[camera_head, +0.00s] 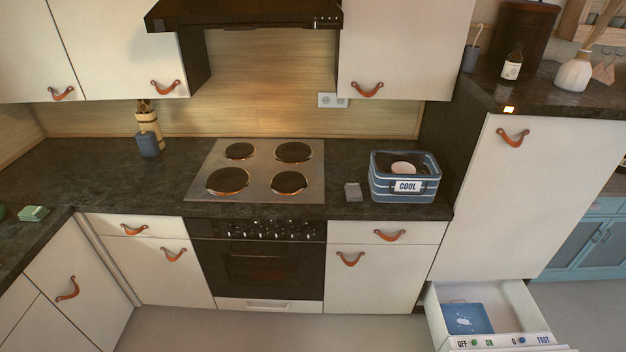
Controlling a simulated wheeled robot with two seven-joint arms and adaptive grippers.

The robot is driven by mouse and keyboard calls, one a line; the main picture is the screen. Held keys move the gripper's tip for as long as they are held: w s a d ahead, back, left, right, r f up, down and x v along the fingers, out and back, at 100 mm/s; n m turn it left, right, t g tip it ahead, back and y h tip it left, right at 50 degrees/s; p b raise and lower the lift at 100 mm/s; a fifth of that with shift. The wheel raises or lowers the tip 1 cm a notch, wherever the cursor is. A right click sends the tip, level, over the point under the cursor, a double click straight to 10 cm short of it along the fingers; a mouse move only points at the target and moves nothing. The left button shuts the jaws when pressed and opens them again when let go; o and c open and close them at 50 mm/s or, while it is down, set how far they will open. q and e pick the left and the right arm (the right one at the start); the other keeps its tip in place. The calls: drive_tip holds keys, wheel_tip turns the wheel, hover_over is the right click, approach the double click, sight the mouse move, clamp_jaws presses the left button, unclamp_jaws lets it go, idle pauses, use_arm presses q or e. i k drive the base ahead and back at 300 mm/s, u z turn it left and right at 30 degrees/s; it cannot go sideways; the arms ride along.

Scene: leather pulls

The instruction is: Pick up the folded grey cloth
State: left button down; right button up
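A small grey folded piece (353,192), which looks like the folded grey cloth, lies on the dark countertop (340,210) near its front edge. It sits between the stove and a blue-and-white box marked COOL (404,186), apart from both. Neither of my grippers shows in this view.
The four-plate hob (257,170) is left of the grey piece, above the oven (258,262). A green folded thing (33,213) lies on the left counter. A drawer (487,325) stands open at lower right with a blue item inside. The counter left of the hob is mostly clear.

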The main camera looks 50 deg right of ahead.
sight(353, 193)
drive_tip(key=z, duration=0.1)
drive_tip(key=i, duration=1)
drive_tip(key=z, duration=0.35)
